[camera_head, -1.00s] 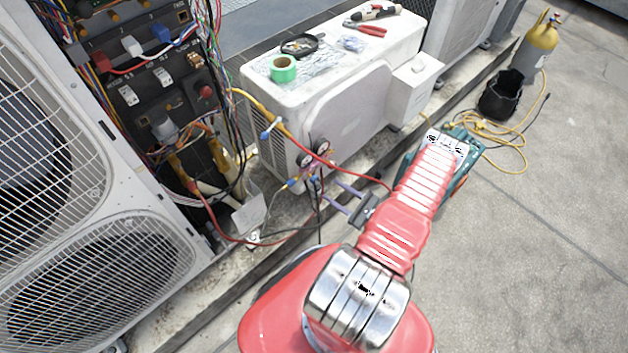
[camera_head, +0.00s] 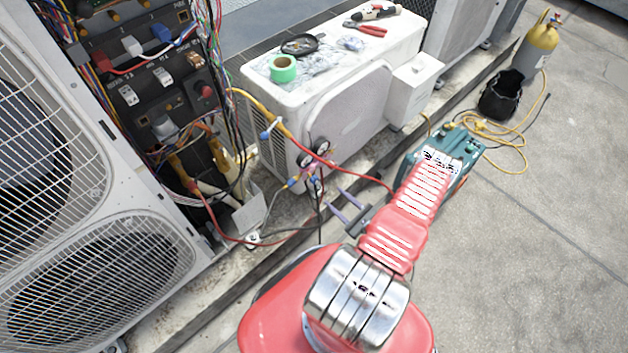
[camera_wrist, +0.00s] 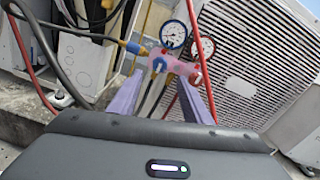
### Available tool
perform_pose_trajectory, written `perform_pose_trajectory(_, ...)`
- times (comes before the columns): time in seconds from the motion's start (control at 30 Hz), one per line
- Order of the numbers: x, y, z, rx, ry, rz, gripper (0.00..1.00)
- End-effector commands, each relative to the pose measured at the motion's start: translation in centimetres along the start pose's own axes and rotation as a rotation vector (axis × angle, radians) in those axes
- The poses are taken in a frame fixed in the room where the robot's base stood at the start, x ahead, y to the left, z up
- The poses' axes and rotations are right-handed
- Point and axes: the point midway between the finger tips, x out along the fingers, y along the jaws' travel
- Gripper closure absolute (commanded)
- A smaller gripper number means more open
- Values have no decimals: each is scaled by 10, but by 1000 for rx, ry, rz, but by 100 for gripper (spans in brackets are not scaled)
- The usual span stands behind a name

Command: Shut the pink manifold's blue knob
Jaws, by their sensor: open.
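The pink manifold (camera_wrist: 172,64) hangs at the front corner of the white condenser, with two round gauges above it. It also shows small in the head view (camera_head: 310,184). Its blue knob (camera_wrist: 158,66) faces my wrist camera, left of a red knob (camera_wrist: 195,77). My gripper (camera_head: 336,200) is open and empty, to the right of and below the manifold in the head view. In the wrist view its two purple fingers (camera_wrist: 160,84) point toward the manifold, one on each side of the blue knob. The fingertips appear apart from the knob.
Red and yellow hoses run around the manifold. The white condenser (camera_head: 345,110) stands behind it, with green tape (camera_head: 283,69) and tools on top. An open wiring cabinet (camera_head: 150,80) is at left. Open concrete (camera_head: 520,260) lies at right.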

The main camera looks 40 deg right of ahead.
Motion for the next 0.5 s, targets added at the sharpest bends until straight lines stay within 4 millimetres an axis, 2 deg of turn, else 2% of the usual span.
perform_pose_trajectory(0.5,55,1,0,-2,0,3,56)
